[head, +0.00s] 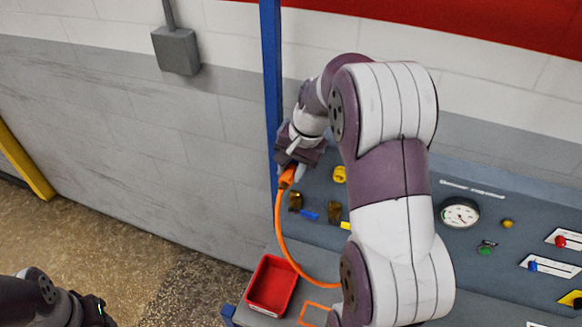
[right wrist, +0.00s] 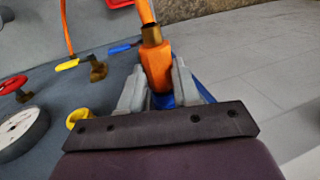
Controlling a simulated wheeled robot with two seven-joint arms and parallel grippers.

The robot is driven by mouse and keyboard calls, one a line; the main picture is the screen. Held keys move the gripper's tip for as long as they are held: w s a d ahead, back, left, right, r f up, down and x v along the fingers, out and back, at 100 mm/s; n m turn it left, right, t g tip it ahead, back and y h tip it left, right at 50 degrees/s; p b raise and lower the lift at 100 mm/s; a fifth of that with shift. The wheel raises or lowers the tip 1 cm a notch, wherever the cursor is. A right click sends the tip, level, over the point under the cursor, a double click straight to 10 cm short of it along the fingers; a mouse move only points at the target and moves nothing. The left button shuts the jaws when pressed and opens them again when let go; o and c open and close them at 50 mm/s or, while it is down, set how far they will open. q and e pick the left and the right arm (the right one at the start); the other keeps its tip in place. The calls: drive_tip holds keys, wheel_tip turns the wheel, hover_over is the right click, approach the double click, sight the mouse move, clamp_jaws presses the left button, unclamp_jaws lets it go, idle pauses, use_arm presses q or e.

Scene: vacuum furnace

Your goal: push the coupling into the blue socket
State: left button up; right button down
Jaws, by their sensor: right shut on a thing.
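The coupling (head: 288,177) is an orange body on an orange hose (head: 281,232). My right gripper (head: 291,171) is shut on it at the panel's left end. In the right wrist view the coupling (right wrist: 156,66) stands between the pale fingers of the gripper (right wrist: 160,91), with a brass collar at its hose end. A blue ring (right wrist: 161,101), apparently the blue socket, shows at its other end between the fingers. Whether the coupling is in the ring or only against it I cannot tell. My gripper hides the socket in the head view. Only part of my left arm shows.
A yellow ring (head: 339,174) sits to the right of my gripper. Brass valves with a blue lever (head: 309,214) and a yellow lever (head: 345,225) are just below. A blue post (head: 272,90) rises close by. A red tray (head: 271,285) stands on the bench below.

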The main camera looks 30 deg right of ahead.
drive_tip(key=shift+w+d+r, duration=0.1)
drive_tip(key=shift+w+d, duration=0.1)
drive_tip(key=shift+d, duration=0.05)
idle(0.5)
drive_tip(key=c, duration=1.1)
unclamp_jaws()
drive_tip(key=o, duration=0.4)
drive_tip(key=shift+c, duration=0.2)
drive_tip(key=shift+w+d, duration=0.1)
drive_tip(key=shift+d, duration=0.05)
drive_tip(key=shift+r, duration=0.2)
drive_tip(key=v, duration=0.4)
drive_tip(key=shift+b, duration=0.3)
drive_tip(key=p+v, duration=0.6)
drive_tip(key=v, duration=0.2)
drive_tip(key=shift+p, duration=0.4)
